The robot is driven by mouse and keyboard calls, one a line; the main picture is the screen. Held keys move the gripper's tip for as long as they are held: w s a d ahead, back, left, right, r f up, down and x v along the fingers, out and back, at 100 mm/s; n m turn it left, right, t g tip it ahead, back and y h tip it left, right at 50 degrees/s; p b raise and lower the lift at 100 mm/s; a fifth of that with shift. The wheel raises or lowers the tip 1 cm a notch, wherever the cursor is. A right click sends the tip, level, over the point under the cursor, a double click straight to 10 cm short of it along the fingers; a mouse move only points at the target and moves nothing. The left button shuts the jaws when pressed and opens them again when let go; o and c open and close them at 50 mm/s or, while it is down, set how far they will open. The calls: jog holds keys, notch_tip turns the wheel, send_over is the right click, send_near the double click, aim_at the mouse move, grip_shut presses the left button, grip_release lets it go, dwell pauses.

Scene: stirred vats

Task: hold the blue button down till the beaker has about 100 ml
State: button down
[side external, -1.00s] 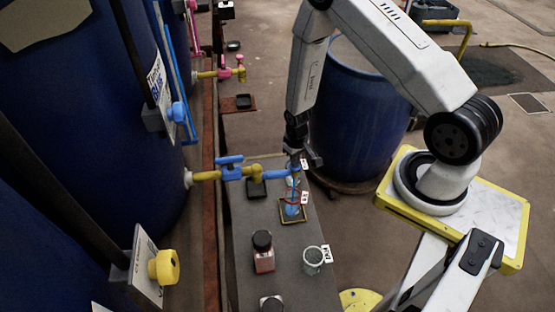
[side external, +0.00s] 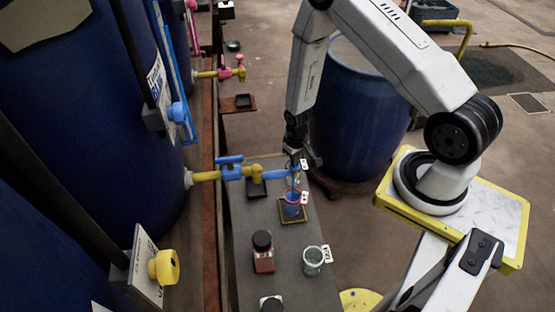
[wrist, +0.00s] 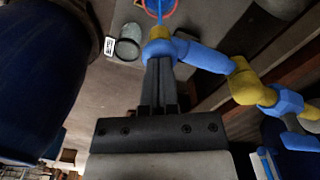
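My gripper (side external: 294,163) points down at the pipe's outlet end, above the beaker. In the wrist view its two fingers (wrist: 160,62) are together, tips at the blue and yellow outlet (wrist: 158,50). Whether they press anything is hidden. A round blue knob (side external: 178,112) sits on the vat's panel, away from my gripper.
A red-filled bottle with a black cap (side external: 263,252) and an empty-looking glass jar (side external: 313,261) stand on the grey bench (side external: 285,285). A yellow button (side external: 163,267) is at the lower left. A blue drum (side external: 358,130) stands behind my arm.

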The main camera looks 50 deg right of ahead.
notch_tip(320, 180, up, 8)
dwell(0.7)
dwell(1.0)
jog(key=shift+r, duration=0.9)
jog(key=shift+f, duration=3.3)
jog(key=shift+f, duration=0.2)
jog(key=shift+f, duration=0.7)
